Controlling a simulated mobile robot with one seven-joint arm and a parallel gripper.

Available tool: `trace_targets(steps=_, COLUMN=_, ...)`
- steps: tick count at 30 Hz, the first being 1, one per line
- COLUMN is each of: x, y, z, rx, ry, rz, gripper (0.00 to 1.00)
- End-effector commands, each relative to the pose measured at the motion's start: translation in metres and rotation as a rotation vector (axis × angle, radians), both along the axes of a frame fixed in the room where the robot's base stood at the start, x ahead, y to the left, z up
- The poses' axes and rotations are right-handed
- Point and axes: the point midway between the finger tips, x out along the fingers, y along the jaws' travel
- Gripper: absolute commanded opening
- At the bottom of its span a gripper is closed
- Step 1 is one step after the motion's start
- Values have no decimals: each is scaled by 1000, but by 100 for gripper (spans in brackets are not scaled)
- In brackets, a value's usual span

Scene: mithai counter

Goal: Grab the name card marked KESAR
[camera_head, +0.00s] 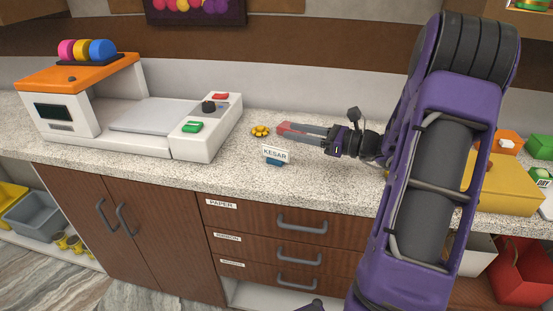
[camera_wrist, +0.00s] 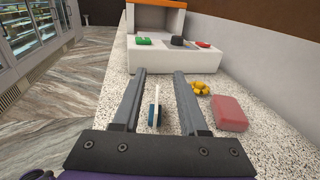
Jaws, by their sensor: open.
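The name card marked KESAR (camera_head: 275,152) stands upright on the speckled counter, close to its front edge. It is white with dark lettering and a blue foot. In the wrist view the card (camera_wrist: 157,104) shows almost edge-on, between the two fingers in the picture. My gripper (camera_head: 303,131) reaches in from the right, fingers pointing left. In the wrist view its fingers (camera_wrist: 157,74) are apart with nothing held. I cannot tell how far above the card the fingers are.
A pink-red block (camera_wrist: 229,112) lies just right of my fingers in the wrist view. A small yellow cluster (camera_head: 261,130) is beyond it. A white and orange machine (camera_head: 190,142) stands left on the counter (camera_head: 235,175). A yellow box (camera_head: 505,185) is at the right.

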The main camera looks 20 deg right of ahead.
Motion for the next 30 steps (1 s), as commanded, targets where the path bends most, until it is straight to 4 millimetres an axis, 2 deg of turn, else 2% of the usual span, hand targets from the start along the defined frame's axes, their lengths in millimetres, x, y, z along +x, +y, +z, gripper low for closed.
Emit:
trace_targets(steps=5, x=-4, y=-4, z=-7, rx=39, ry=-20, rz=-12, gripper=42)
trace_targets(steps=12, x=-3, y=-3, z=-55, rx=41, ry=-18, rz=-11, gripper=42)
trace_targets(steps=17, x=-3, y=-3, z=-80, rx=39, ry=-20, rz=-10, gripper=42)
trace_targets(steps=25, x=12, y=12, z=-79, rx=35, ry=-21, rz=-9, gripper=42)
trace_targets(steps=30, x=33, y=32, z=-78, rx=35, ry=-22, rz=-6, gripper=42)
